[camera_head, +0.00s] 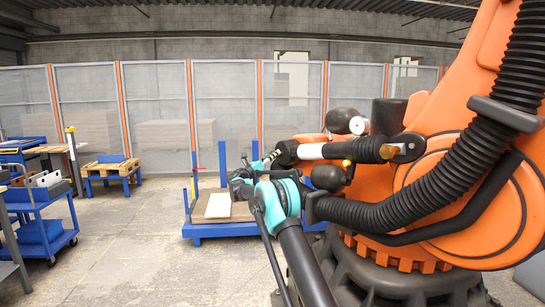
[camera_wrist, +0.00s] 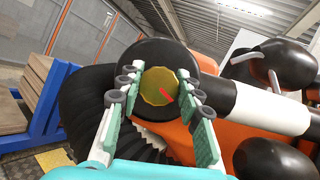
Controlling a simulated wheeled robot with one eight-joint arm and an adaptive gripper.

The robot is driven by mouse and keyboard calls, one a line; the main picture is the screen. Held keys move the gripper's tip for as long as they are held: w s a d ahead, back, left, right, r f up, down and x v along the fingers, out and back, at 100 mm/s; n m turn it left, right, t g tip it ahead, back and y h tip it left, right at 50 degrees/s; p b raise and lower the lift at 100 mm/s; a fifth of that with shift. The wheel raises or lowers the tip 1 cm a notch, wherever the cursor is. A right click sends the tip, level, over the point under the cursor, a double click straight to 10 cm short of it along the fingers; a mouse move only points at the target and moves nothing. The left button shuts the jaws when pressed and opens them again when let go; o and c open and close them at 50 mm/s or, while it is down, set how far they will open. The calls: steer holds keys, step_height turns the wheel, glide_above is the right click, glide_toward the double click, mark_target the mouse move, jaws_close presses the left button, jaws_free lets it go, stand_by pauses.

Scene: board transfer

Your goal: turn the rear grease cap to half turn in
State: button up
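The grease cap (camera_wrist: 158,86) is a yellow, many-sided knob with a red mark pointing to its lower right. It faces the wrist camera from the middle of a round black end piece (camera_wrist: 153,50). Small gaps seem to show; contact is unclear. In the head view, my gripper (camera_head: 270,160) reaches to the black end (camera_head: 287,150) of the orange robot's white-banded cylinder. The cap itself is hidden there.
The big orange robot (camera_head: 450,190) with ribbed black hoses (camera_head: 440,195) fills the right side. Rounded black parts (camera_wrist: 275,158) lie right of my gripper. A blue cart with a board (camera_head: 218,205) stands behind my arm. Floor at the left centre is clear.

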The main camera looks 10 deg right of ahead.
steer(key=c, duration=0.5)
steer(key=shift+m+g+h, duration=0.5)
steer(key=shift+m+h, duration=0.2)
steer(key=shift+m, duration=0.5)
steer(key=shift+c, duration=0.2)
steer(key=o, duration=1.2)
steer(key=shift+c, duration=0.2)
steer(key=v, duration=1.2)
